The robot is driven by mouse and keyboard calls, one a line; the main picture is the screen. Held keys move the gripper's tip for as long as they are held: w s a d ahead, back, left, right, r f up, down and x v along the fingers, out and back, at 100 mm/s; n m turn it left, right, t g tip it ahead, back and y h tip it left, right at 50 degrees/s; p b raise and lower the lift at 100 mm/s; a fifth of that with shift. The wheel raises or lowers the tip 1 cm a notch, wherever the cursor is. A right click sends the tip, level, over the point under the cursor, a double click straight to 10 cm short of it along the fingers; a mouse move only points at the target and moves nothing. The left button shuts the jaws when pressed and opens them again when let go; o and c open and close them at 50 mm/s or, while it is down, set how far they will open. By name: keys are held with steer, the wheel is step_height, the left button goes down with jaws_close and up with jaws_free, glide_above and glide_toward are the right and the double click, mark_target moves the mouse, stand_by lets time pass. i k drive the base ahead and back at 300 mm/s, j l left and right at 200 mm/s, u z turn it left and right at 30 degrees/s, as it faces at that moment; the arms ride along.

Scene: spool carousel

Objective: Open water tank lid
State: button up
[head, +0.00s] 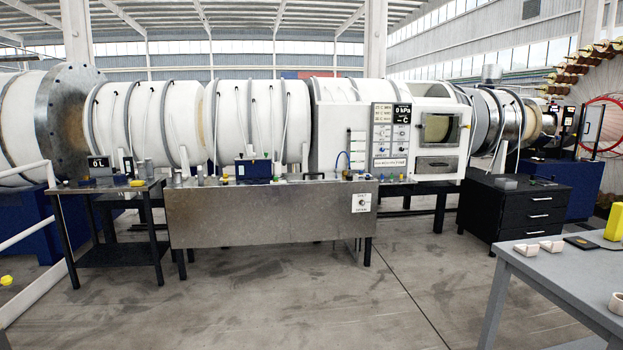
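I cannot tell for sure which thing is the water tank. A small box with a "0 L" display (98,163) stands on the small black table at the left. A dark blue box (253,169) sits on the long metal bench, near its middle. Both are far off and small, so I cannot make out a lid or whether one is open or shut. My gripper is not in this view.
A long metal bench (265,220) and a small black table (115,254) stand before large white cylinders (260,110). A black drawer cabinet (515,212) is at the right. A grey table (570,280) fills the lower right. A white rail (35,230) runs at the left. The middle floor is clear.

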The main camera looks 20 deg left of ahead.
mark_target(312, 174)
steer(key=i+j+u, duration=0.2)
steer(key=i, duration=0.15)
steer(key=i+j+u, duration=0.2)
steer(key=i, duration=0.15)
steer(key=i+u, duration=0.5)
steer(key=i, duration=3)
steer(key=i+z, duration=0.15)
steer(key=i, duration=0.35)
steer(key=i+j+z, duration=0.15)
steer(key=i, duration=0.35)
steer(key=i+j+z, duration=0.2)
steer(key=i, duration=0.25)
steer(key=i+j+z, duration=0.15)
steer(key=i, duration=0.35)
steer(key=j, duration=0.1)
